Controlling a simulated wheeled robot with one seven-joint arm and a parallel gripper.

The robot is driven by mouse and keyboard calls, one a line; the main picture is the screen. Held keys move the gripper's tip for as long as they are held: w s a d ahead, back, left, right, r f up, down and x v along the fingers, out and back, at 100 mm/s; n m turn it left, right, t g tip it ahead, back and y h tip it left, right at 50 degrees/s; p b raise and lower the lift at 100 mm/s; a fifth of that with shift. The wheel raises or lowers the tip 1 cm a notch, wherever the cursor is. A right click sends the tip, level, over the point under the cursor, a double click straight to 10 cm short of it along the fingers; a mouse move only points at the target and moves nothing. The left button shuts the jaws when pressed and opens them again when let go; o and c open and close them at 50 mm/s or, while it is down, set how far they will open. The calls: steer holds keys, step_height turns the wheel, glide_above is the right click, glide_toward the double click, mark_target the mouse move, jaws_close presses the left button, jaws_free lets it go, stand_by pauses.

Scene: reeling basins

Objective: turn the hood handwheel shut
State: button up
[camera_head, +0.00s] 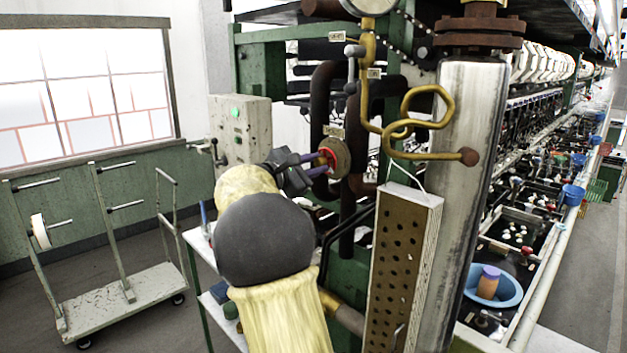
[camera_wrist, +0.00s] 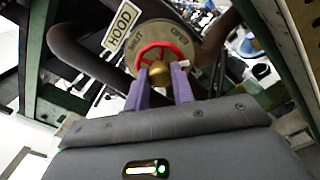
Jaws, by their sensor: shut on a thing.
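The hood handwheel is a small red wheel (camera_wrist: 150,50) with a brass hub, set before a round plate marked SHUT and OPEN. A white HOOD label (camera_wrist: 121,27) sits beside it in the wrist view. In the head view the red wheel (camera_head: 327,157) shows partly, in front of its round plate (camera_head: 338,158). My gripper (camera_wrist: 160,75) reaches the wheel with its two purple fingers, one on each side of the hub, and is shut on the wheel's near rim part. It also shows in the head view (camera_head: 318,163). The exact finger contact is partly hidden.
Dark pipes (camera_head: 322,100) run around the wheel. A perforated brown panel (camera_head: 400,270) and a thick steel column (camera_head: 465,150) stand to the right. A grey control box (camera_head: 241,130) is to the left. A wheeled cart (camera_head: 120,300) stands on the floor at left.

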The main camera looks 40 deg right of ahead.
mark_target(316, 164)
steer(key=m+b, duration=1.2)
steer(key=m, duration=0.1)
steer(key=m+b, duration=0.6)
steer(key=shift+f+m+b, duration=0.25)
steer(key=shift+m+b, duration=0.05)
steer(key=shift+b, duration=0.1)
steer(key=shift+r+m, duration=0.2)
steer(key=shift+m, duration=0.6)
steer(key=o, duration=0.8)
steer(key=shift+d, duration=0.1)
steer(key=shift+o, duration=0.2)
steer(key=shift+a+b, duration=0.65)
steer(key=shift+a, duration=1)
steer(key=shift+s+d, duration=0.1)
